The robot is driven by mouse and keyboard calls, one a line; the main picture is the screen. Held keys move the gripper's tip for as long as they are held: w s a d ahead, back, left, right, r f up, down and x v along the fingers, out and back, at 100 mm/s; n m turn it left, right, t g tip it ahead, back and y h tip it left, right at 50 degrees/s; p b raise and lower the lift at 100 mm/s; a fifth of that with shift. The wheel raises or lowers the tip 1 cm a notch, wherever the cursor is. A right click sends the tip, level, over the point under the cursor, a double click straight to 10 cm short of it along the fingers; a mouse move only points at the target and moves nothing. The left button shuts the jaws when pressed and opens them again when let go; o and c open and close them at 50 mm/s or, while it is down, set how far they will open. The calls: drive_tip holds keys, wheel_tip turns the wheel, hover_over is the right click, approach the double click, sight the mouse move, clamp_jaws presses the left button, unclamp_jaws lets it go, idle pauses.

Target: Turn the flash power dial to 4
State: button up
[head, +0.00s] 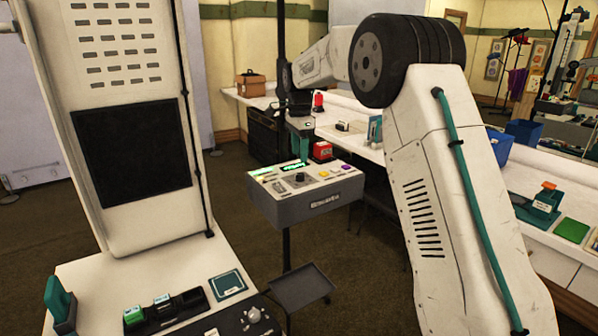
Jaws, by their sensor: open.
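A grey control box (310,205) on a dark stand is in the middle of the head view. Its pale sloped top carries a dark round dial (300,178), glowing green displays and several coloured buttons. The dial's pointer and numbers are too small to read. My gripper (301,157) has teal fingers and points down over the back part of the box top. It is open, with nothing visible between the fingers. It appears above and behind the dial, and I see no contact with the dial.
A long white counter (345,145) runs behind the box. It holds a brown case (250,84), a red lantern-like item (319,102) and a red box (322,151). A small dark tray (300,288) sits low in front of the stand. Carpeted floor is clear left of the box.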

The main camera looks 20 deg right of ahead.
sight(299, 174)
drive_tip(key=shift+r+m, duration=0.35)
drive_tip(key=shift+m, duration=0.25)
drive_tip(key=shift+f+m, duration=0.15)
drive_tip(key=shift+m, duration=0.35)
wheel_tip(299, 174, down, 8)
drive_tip(key=shift+r, duration=0.2)
drive_tip(key=c, duration=1)
